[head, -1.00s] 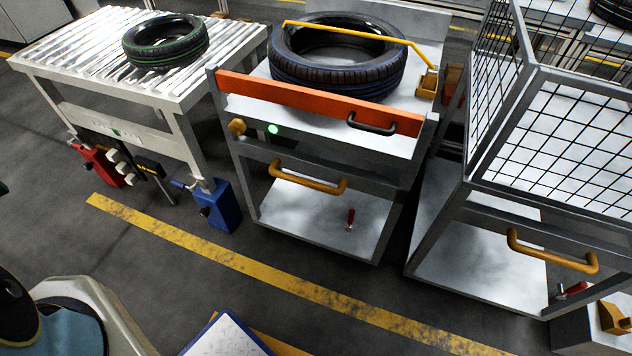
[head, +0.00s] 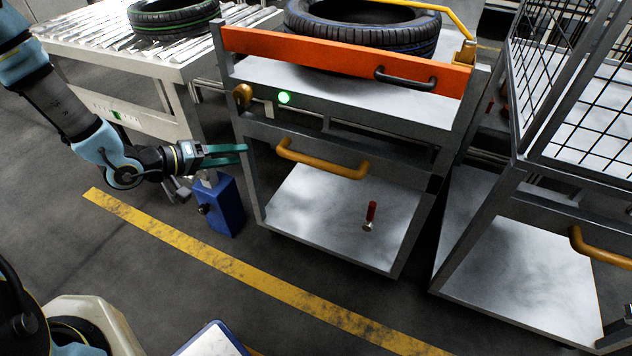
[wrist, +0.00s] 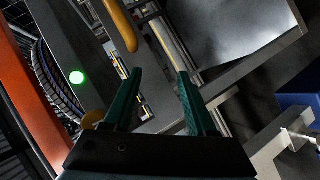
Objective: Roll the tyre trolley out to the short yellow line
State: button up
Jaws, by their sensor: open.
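The tyre trolley (head: 345,125) stands behind the yellow floor line (head: 240,275), with an orange front bar (head: 330,60) and a yellow handle (head: 320,160) below it. A dark tyre (head: 362,28) lies on its top, under a yellow arm. A green light (head: 285,98) glows on its front; it also shows in the wrist view (wrist: 77,77). My gripper (head: 245,154) is open and empty, its green fingers near the trolley's left post and left of the handle. In the wrist view the handle (wrist: 120,22) is beyond the fingers, apart from them.
A roller conveyor (head: 150,55) with a green-marked tyre (head: 175,17) is at left. A blue block (head: 222,207) stands by its leg. A mesh-caged trolley (head: 520,250) is close on the right. A red-handled item (head: 370,214) is on the tyre trolley's lower shelf. The floor in front is clear.

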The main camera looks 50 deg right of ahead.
aim_at(319, 164)
jog(key=s+d+f+g+h+b, duration=0.1)
jog(key=s+g+h+b, duration=0.15)
jog(key=s, duration=0.25)
jog(key=s+d+f+g+h+b, duration=0.1)
jog(key=s+d+f+g+h, duration=0.1)
jog(key=s+g, duration=0.3)
jog(key=x, duration=0.7)
jog(key=s+x, duration=0.1)
jog(key=x, duration=0.3)
jog(key=shift+s+a+r, duration=0.15)
grip_shut()
dwell(0.5)
